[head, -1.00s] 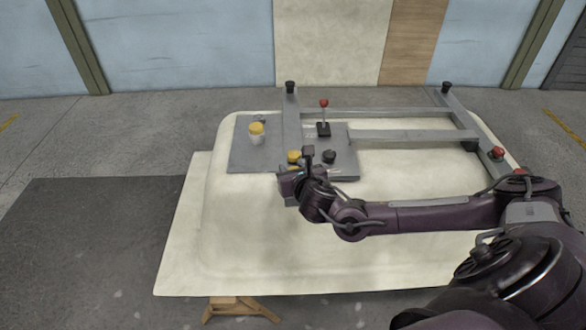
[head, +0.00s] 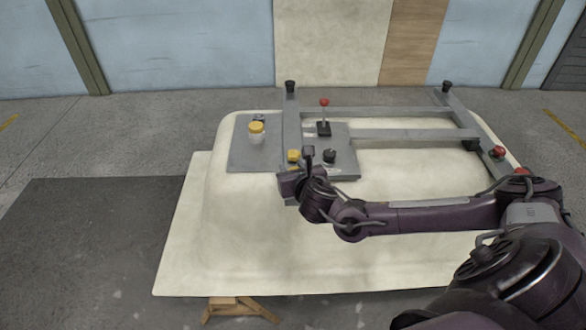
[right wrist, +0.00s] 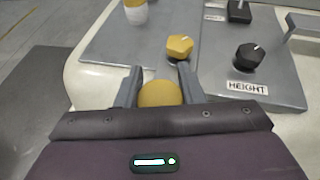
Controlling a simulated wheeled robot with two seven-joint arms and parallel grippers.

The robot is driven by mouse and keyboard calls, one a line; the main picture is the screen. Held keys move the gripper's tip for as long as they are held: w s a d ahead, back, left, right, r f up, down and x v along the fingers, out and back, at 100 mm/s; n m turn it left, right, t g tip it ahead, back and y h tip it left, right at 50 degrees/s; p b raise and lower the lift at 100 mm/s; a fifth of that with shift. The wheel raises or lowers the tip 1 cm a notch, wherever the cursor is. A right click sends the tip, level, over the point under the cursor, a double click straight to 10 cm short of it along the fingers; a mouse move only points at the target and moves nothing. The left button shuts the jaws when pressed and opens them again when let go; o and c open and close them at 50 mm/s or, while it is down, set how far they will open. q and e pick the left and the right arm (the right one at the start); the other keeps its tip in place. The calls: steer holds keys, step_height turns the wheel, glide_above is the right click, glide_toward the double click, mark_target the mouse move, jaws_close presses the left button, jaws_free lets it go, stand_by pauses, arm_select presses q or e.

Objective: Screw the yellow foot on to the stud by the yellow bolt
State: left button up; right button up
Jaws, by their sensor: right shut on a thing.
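My right gripper (head: 290,181) is low over the front edge of the grey plate on the white tub shell. In the right wrist view its two fingers (right wrist: 158,86) are shut on a rounded yellow piece, the yellow foot (right wrist: 159,93). The foot's lower part is hidden by my gripper body. Just beyond the fingers is a yellow six-sided bolt or knob (right wrist: 180,46) with a pale line on top. It also shows in the head view (head: 293,156). I cannot see the stud, or whether the foot touches it. My left gripper is not in view.
A black knob (right wrist: 249,56) sits by a HEIGHT label (right wrist: 247,87). A yellow-capped white jar (head: 256,134) stands on the plate (head: 240,158). A red-topped lever (head: 324,115) and grey frame bars (head: 410,134) lie behind. The front of the tub shell (head: 250,240) is clear.

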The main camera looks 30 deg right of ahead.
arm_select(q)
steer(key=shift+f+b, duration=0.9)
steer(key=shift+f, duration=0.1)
arm_select(e)
steer(key=shift+f, duration=1.05)
steer(key=o, duration=1.1)
steer(key=shift+c, duration=0.2)
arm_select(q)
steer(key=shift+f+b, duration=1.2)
arm_select(e)
steer(key=v, duration=0.8)
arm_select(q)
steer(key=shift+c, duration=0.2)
